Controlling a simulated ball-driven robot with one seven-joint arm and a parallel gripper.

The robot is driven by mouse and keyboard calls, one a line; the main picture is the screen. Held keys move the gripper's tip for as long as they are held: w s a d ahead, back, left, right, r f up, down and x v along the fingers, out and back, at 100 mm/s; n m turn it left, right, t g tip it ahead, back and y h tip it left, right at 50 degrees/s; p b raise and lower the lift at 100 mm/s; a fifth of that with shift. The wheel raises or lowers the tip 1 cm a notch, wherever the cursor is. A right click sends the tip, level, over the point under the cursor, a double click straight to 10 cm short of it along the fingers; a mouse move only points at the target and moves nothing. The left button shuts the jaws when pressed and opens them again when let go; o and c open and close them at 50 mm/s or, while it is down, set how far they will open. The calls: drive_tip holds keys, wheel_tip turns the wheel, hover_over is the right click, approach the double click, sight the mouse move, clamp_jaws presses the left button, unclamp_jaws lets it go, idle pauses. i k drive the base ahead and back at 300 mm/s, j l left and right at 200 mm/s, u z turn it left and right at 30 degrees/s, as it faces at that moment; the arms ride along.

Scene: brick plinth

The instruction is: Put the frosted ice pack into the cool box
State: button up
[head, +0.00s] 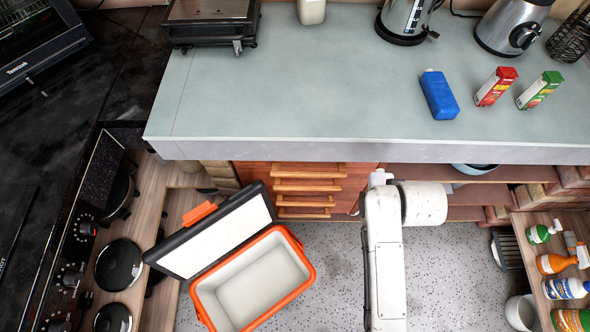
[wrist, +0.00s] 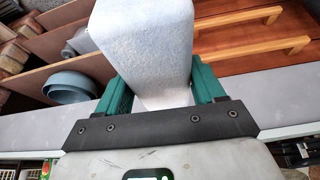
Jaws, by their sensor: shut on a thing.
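The frosted ice pack (wrist: 145,35) is a pale, bluish-white block in the wrist view. My gripper (wrist: 158,82) is shut on it, with one green-lined finger on each side. The cool box (head: 204,300) is orange with a pale inside and stands on the floor at the lower middle of the head view. Its dark-rimmed lid (head: 220,236) is open, tilted to the upper left, and the inside looks empty. In the head view my white arm stands to the right of the box; my fingers and the held pack cannot be made out there.
The grey-green counter (head: 300,90) carries a blue pack-like bottle (head: 438,95), a red carton (head: 495,86) and a green carton (head: 539,90). Wooden drawers (head: 308,186) and shelves sit below its edge. Bottles (head: 566,289) stand at the right. Speckled floor is clear between box and arm.

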sight(243, 301)
drive_tip(key=i+l+u, duration=0.1)
drive_tip(key=u, duration=0.3)
drive_tip(key=l+u, duration=0.5)
drive_tip(key=u, duration=0.25)
drive_tip(key=l+u, duration=0.25)
drive_tip(key=u, duration=0.15)
